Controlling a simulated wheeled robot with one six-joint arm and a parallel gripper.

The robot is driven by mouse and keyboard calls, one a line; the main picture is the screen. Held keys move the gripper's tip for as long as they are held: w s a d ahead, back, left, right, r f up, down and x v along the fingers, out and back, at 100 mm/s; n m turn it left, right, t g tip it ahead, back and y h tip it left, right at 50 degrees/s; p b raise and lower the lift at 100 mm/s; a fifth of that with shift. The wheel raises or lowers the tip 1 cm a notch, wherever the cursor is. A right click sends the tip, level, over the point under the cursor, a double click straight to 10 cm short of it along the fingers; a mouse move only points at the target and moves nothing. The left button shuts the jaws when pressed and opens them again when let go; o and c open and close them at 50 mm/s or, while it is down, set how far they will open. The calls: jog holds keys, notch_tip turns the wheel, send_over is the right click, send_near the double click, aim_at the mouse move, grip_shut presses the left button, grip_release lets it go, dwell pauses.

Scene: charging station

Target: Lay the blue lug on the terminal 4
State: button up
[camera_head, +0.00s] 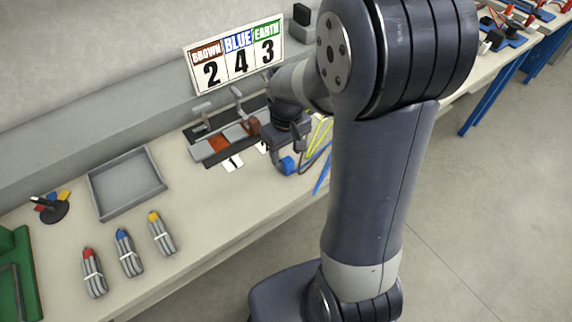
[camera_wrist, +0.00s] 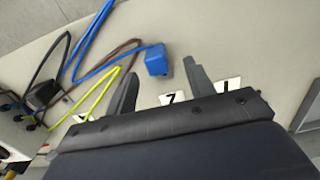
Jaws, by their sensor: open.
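The blue lug (camera_head: 287,165) is on a blue cable by the front edge of the terminal block, just below my gripper (camera_head: 287,146). In the wrist view the blue lug (camera_wrist: 156,60) sits between and slightly beyond the fingertips of my open gripper (camera_wrist: 164,68), not clasped. Its blue cable (camera_wrist: 100,68) runs left. The grey terminal block (camera_head: 205,152) has raised levers and an orange-brown part at its left end. Number cards lie before it, one reading 1 (camera_head: 233,162). I cannot make out terminal 4; my arm covers the block's right part.
A sign (camera_head: 236,56) reads brown 2, blue 4, earth 3. Yellow-green (camera_wrist: 88,103) and brown cables lie left of the lug in the wrist view. An empty grey tray (camera_head: 127,206) and several cable bundles (camera_head: 130,252) are on the bench at left.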

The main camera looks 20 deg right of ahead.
aim_at(287, 159)
jog(key=f, duration=0.5)
jog(key=shift+w+d, duration=0.2)
jog(key=shift+w, duration=0.15)
jog(key=shift+r, duration=0.1)
jog(key=c, duration=1.1)
